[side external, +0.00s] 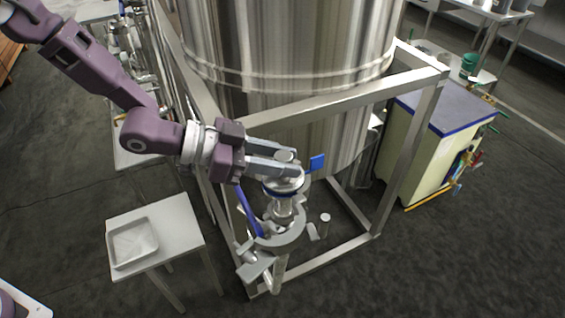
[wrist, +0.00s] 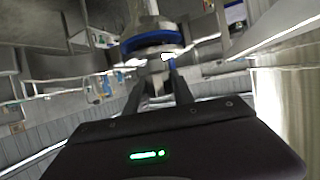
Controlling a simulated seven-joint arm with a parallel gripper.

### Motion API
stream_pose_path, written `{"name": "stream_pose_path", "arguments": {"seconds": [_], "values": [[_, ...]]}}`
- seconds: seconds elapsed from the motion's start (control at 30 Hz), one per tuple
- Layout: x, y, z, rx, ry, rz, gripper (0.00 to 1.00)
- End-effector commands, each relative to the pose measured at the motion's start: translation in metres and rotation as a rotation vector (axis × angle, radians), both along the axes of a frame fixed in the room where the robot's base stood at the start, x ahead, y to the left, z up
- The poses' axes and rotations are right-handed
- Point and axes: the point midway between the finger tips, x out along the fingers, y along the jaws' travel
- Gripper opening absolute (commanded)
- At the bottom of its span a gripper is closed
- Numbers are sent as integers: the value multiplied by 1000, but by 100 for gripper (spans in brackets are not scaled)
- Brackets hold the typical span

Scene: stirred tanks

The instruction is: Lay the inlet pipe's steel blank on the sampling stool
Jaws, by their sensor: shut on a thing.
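My gripper (side external: 292,165) is at the inlet pipe (side external: 283,208), below the big steel tank. Its fingers are shut on a small round grey steel piece (side external: 286,155), which looks like the blank. The piece is right above the pipe's blue-ringed flange (side external: 283,190); I cannot tell whether they touch. In the wrist view my fingers (wrist: 160,88) reach toward the blue ring (wrist: 150,42), and the held piece is hard to make out. A low grey stool (side external: 185,222), apparently the sampling stool, stands at the left with a shallow tray (side external: 133,243) on it.
The tank's steel frame (side external: 330,108) surrounds the pipe, with a post to the right. A blue handle (side external: 249,210) and a blue tab (side external: 317,163) are close to my gripper. A small cylinder (side external: 325,224) stands right of the pipe. The stool top right of the tray is bare.

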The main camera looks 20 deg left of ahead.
Motion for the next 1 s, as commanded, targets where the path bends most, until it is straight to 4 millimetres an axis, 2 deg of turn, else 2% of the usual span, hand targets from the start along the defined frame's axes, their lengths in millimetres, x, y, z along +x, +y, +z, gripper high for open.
{"name": "stream_pose_path", "arguments": {"seconds": [0.07, 0.4, 0.43, 0.53, 0.87, 1.0], "values": [[0, 0, -7, 0, 0, 1, 0], [0, 0, -10, -2, -1, 1, 0], [0, 0, -11, 0, 0, 1, 31], [0, 0, -11, 0, 0, 1, 51], [0, 0, -12, 1, 0, 0, 51], [-10, 23, -1, 2, -1, 4, 51]]}}
